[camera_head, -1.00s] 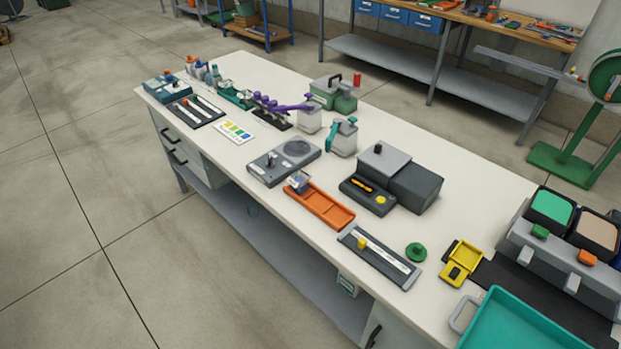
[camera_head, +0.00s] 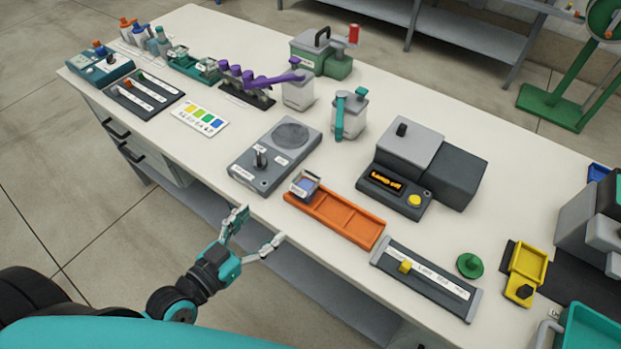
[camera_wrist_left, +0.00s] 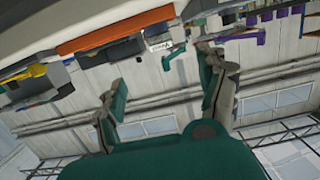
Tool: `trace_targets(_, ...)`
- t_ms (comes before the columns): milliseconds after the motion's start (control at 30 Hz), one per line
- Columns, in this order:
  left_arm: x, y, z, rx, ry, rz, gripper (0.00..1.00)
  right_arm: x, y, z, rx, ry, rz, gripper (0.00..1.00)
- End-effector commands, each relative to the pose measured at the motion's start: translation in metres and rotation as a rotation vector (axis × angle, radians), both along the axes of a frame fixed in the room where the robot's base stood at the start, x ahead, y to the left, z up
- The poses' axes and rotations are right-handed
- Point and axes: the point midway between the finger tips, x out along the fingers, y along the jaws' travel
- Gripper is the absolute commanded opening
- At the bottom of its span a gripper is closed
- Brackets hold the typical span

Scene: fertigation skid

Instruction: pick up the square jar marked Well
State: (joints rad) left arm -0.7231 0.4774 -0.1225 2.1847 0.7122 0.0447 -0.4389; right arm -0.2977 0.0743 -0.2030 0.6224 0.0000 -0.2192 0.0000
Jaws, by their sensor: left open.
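A small square jar (camera_head: 305,185), clear with blue-grey contents and a pale label, stands at the left end of the orange tray (camera_head: 345,225). The label is too small to read in the head view. My left gripper (camera_head: 259,228) is open and empty, in front of the table edge and below-left of the jar, apart from it. In the left wrist view, tilted and seemingly upside down, the open fingers (camera_wrist_left: 160,72) show with nothing between them. The orange tray (camera_wrist_left: 115,34) shows beyond them, with a small pale label near its right end. My right gripper is not in view.
A grey scale-like device (camera_head: 270,160) stands left of the tray. A grey slide gauge (camera_head: 425,280) lies to its right, and a dark grey machine (camera_head: 450,175) stands behind. The white table edge (camera_head: 215,185) lies between my gripper and the jar.

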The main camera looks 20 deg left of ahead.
Motion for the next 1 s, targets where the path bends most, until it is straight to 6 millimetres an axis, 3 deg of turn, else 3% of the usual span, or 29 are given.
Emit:
trace_targets(200, 0.043, -0.015, -0.002, -0.002, -0.004, 0.002, 0.75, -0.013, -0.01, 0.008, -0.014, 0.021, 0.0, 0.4)
trace_targets(400, 0.082, -0.029, -0.01, -0.001, -0.003, 0.002, 0.75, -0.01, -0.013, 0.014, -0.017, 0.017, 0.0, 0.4)
trace_targets(767, 0.114, -0.04, -0.014, 0.001, 0.0, 0.001, 0.75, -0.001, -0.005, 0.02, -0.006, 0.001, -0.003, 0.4)
trace_targets(1000, 0.148, -0.05, -0.015, 0.0, 0.001, 0.001, 0.75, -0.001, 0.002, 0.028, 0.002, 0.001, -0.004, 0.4)
